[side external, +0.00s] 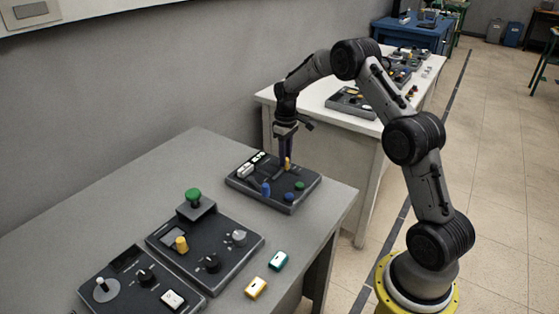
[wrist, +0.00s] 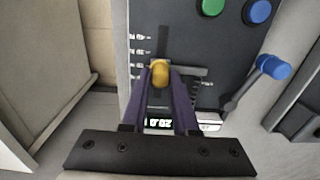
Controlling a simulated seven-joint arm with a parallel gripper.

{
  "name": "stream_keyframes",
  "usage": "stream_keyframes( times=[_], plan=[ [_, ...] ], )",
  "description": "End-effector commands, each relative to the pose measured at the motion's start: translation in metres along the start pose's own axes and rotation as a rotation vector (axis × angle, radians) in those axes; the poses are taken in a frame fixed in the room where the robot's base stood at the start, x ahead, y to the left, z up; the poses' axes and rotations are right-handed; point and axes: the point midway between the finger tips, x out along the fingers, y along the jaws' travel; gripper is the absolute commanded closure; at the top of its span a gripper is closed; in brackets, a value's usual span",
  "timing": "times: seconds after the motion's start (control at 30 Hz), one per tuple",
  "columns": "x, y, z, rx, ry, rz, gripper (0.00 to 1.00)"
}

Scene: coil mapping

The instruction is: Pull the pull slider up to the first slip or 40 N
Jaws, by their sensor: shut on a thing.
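The pull slider shows as a small yellow-orange knob (wrist: 160,74) on a dark control panel (wrist: 200,50). In the wrist view my gripper (wrist: 161,82) has its two purple fingers closed around the knob, one on each side. In the side external view my gripper (side external: 286,160) points down over the far panel (side external: 245,185), with the orange knob (side external: 288,163) at its fingertips. A small display (wrist: 170,124) beside the slider is partly covered by the fingers and seems to read 20.0.
On the same panel are a blue-tipped lever (wrist: 270,67), a green button (wrist: 211,7) and a blue button (wrist: 257,10). Two more panels stand nearer on the grey table (side external: 130,175), with a tall green knob (side external: 193,196).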

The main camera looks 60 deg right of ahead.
Motion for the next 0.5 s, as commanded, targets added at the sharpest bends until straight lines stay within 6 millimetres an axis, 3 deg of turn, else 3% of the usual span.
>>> stream_keyframes(
  times=[0.13,0.17,0.27,0.5],
  plan=[
    [-0.0017,0.0016,-0.0004,0.001,0.003,0.003,1.0],
    [-0.0018,0.0016,-0.0004,0.001,0.003,0.003,0.69],
    [-0.0015,0.0014,-0.0003,0.001,0.002,0.002,0.51],
    [-0.0006,0.0006,-0.0002,0.0,0.001,0.001,0.47]
  ],
)
